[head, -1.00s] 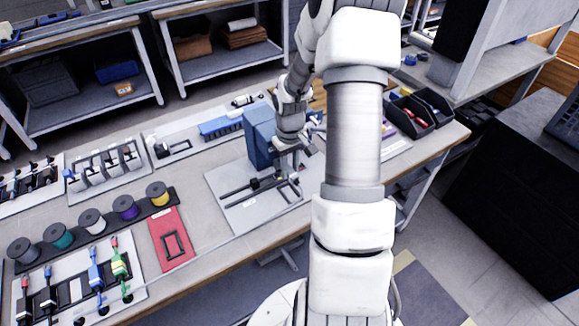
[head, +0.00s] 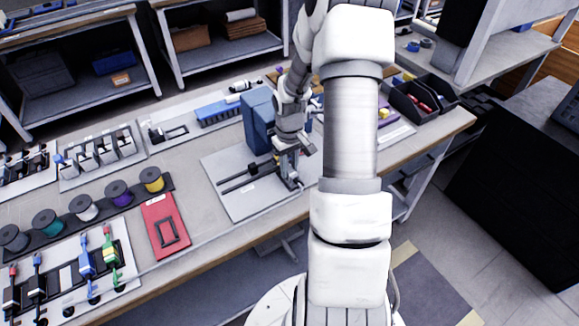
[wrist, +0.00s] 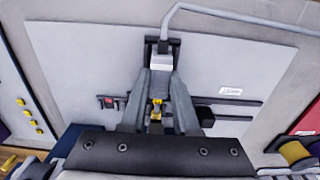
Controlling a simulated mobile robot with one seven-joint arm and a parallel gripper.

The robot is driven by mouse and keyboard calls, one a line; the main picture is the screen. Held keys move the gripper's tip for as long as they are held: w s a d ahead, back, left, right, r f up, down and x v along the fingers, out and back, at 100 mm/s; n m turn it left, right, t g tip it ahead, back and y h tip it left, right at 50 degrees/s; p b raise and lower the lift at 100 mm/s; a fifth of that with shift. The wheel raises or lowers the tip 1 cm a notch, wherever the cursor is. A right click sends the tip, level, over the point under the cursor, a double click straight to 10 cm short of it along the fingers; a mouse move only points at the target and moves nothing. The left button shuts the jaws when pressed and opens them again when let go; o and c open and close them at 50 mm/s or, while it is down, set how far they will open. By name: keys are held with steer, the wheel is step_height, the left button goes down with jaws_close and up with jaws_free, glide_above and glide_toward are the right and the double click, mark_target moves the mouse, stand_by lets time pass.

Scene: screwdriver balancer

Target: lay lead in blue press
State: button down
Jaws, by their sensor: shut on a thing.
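The blue press (head: 258,118) stands at the back of a light grey plate (head: 235,205) on the bench. Its front is partly hidden by my arm in the head view. My gripper (head: 291,176) is low over the right part of this plate, in front of the blue block. In the wrist view my gripper (wrist: 160,76) is shut on the pale grey end of the lead (wrist: 160,62). The lead's grey cable (wrist: 240,20) runs up and off to the right. The held end lies over a small black frame; whether it touches the frame I cannot tell.
Black rails (head: 247,178) lie on the plate left of my gripper. A red plate (head: 166,225) and several wire spools (head: 118,193) are farther left. Black bins (head: 420,100) stand at the right end of the bench.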

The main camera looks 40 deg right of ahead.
steer(key=shift+f+b, duration=0.45)
steer(key=shift+f, duration=0.15)
stand_by(0.6)
steer(key=c, duration=0.6)
jaws_free()
step_height(320, 180, up, 17)
steer(key=shift+r+p, duration=0.2)
steer(key=shift+p, duration=0.8)
